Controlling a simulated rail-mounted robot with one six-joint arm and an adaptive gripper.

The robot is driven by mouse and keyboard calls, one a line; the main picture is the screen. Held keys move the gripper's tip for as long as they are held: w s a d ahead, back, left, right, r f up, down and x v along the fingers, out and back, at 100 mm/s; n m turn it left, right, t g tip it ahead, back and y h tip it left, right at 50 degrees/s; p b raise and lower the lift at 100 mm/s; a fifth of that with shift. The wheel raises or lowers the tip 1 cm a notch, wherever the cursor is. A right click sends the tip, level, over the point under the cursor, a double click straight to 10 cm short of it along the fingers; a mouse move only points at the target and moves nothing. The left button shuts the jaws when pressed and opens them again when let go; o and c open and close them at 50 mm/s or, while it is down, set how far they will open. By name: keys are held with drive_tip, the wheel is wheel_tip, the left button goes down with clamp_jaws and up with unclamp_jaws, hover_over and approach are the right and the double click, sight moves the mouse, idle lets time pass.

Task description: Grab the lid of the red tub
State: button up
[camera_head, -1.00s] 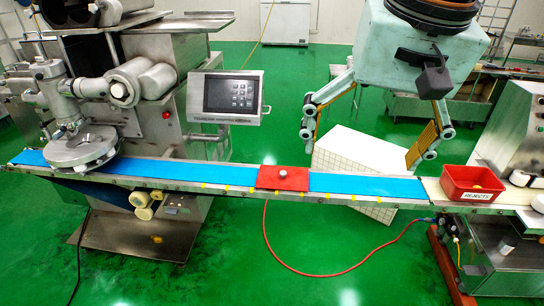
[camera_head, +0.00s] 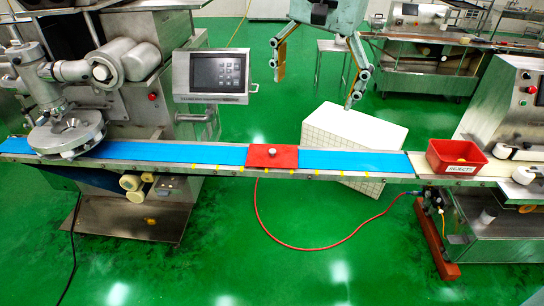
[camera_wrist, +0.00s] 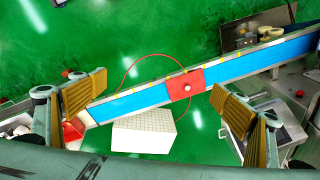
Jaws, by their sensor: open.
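The lid (camera_head: 272,156) is a flat red square with a pale knob on the blue conveyor belt. It also shows in the wrist view (camera_wrist: 179,79), near the middle between my fingers. The red tub (camera_head: 451,168), marked as rejects, stands at the right on the conveyor line, open, with something yellowish inside. In the wrist view the tub (camera_wrist: 72,130) is at the left, partly hidden by a finger. My gripper (camera_head: 318,88) is open and empty, beyond the belt and above and to the right of the lid; its fingers (camera_wrist: 160,103) spread wide in the wrist view.
The blue belt (camera_head: 350,161) has metal edges and is bare on both sides of the lid. A white gridded box (camera_head: 352,135) stands behind it. A control screen (camera_head: 216,75) and round steel machine head (camera_head: 66,135) stand at the left. A red hose crosses the floor.

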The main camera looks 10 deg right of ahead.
drive_tip(key=w+f+m, duration=0.2)
drive_tip(key=w+f, duration=0.1)
drive_tip(key=w, duration=0.4)
drive_tip(key=w+f+m, duration=0.2)
drive_tip(key=w+f, duration=0.1)
drive_tip(key=w, duration=0.3)
drive_tip(key=m+g+p, duration=0.2)
drive_tip(key=m+p, duration=0.1)
drive_tip(key=m, duration=0.6)
hover_over(273, 150)
wheel_tip(273, 150, down, 30)
drive_tip(key=shift+a+r, duration=0.2)
drive_tip(key=shift+s+f, duration=0.1)
drive_tip(key=shift+f, duration=0.05)
drive_tip(key=shift+f, duration=4.15)
drive_tip(key=shift+f, duration=2.6)
